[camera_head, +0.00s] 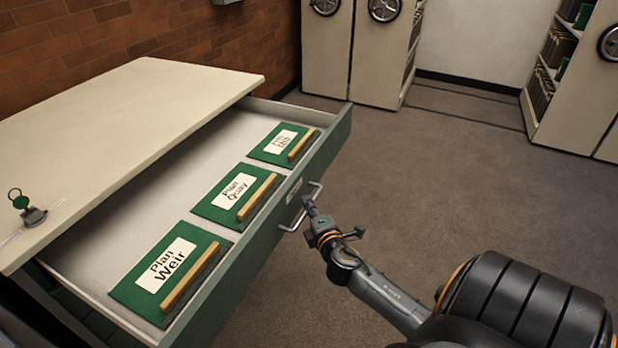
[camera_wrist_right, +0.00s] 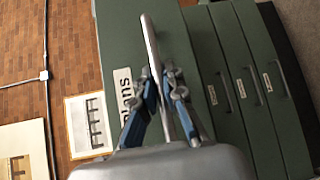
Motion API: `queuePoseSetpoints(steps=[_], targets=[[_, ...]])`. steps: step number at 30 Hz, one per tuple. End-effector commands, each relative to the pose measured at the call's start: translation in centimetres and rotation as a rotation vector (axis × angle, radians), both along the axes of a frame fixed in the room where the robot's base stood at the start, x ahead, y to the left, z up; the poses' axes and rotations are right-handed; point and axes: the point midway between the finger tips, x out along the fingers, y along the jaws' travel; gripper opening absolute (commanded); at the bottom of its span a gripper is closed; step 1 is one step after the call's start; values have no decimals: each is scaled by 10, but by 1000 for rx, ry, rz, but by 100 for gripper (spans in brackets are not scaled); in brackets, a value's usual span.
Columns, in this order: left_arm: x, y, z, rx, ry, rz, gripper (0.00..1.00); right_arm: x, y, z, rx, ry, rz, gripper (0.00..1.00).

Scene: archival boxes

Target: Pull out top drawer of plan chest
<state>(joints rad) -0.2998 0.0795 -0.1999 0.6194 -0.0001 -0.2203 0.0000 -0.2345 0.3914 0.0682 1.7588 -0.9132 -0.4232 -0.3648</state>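The plan chest (camera_head: 130,110) stands at the left with a cream top. Its top drawer (camera_head: 255,240) is pulled out well past the chest's edge, with a green front. My right gripper (camera_head: 310,203) is at the drawer's metal bar handle (camera_head: 291,226). In the right wrist view the handle (camera_wrist_right: 151,45) runs between the two fingers of the right gripper (camera_wrist_right: 164,80), which are closed in on it. The drawer's label (camera_wrist_right: 124,92) shows beside it. My left gripper is not in view.
In the drawer lie green folders with wooden strips, labelled Plan Weir (camera_head: 172,262), Plan Quay (camera_head: 235,190) and one less legible (camera_head: 284,140). Shelving units (camera_head: 350,50) stand at the back. The floor (camera_head: 460,170) is clear.

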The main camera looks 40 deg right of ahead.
Motion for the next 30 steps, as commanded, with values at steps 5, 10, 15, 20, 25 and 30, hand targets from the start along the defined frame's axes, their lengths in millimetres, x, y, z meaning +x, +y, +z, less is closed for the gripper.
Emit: queuePoseSetpoints(steps=[5,10,15,20,25,30], targets=[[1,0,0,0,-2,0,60,0,0,-1,1,3,0,34],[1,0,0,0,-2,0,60,0,0,-1,0,1,0,34],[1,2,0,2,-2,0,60,-5,3,0,2,2,1,34],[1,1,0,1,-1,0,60,-29,13,3,4,3,0,34],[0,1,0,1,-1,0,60,-64,27,7,4,5,-1,34],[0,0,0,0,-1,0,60,-92,39,12,3,4,-2,34]])
